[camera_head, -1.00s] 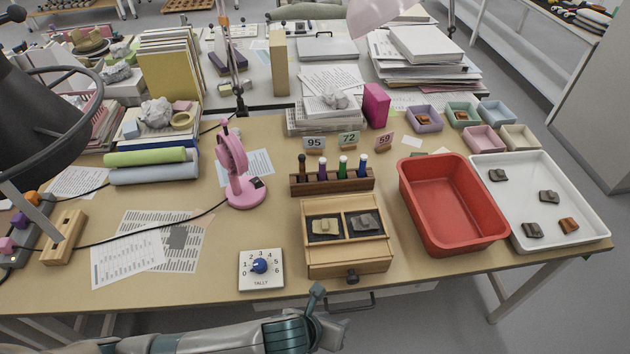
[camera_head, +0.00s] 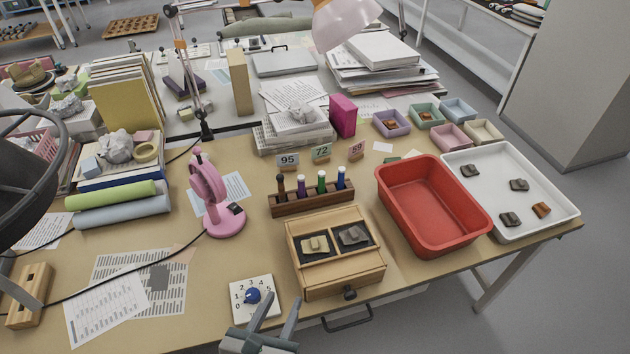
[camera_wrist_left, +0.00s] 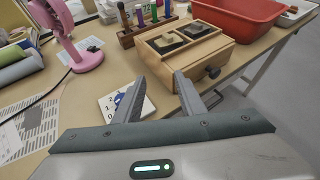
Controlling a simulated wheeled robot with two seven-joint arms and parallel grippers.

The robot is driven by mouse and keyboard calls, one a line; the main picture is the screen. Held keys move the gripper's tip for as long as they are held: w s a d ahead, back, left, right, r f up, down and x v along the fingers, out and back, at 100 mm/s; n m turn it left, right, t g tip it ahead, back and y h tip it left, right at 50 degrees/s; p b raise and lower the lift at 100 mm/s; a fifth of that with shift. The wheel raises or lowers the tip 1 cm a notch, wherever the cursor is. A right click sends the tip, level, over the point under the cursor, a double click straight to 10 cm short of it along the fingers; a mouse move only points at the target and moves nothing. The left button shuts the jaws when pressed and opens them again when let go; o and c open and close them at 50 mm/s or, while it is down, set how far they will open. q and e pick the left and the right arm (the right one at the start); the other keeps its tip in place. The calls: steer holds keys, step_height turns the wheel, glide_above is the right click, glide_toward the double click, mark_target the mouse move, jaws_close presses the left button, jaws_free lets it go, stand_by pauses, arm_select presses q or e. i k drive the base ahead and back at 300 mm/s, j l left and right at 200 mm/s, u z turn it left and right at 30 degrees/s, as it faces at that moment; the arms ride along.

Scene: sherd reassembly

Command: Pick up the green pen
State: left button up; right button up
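The green pen (camera_head: 322,181) stands upright in a dark wooden pen rack (camera_head: 312,202), between a purple pen (camera_head: 301,187) and a blue pen (camera_head: 341,177). A dark brown item (camera_head: 281,187) fills the leftmost slot. The rack also shows in the left wrist view (camera_wrist_left: 128,40), where the green pen (camera_wrist_left: 154,12) is partly cut off at the top edge. My left gripper (camera_head: 278,312) is open and empty, at the table's front edge near the tally dial and well in front of the rack. My right gripper is in no view.
A wooden box with two sherds (camera_head: 338,276) stands between my left gripper and the rack. The tally dial (camera_head: 265,283) lies beside the gripper. A pink fan (camera_head: 224,220) stands left of the rack, a red tub (camera_head: 440,235) right. Number cards (camera_head: 288,161) stand behind.

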mark_target(322, 173)
steer(key=i+l, duration=0.2)
steer(key=i, duration=0.25)
steer(key=i+l, duration=0.2)
steer(key=i, duration=0.25)
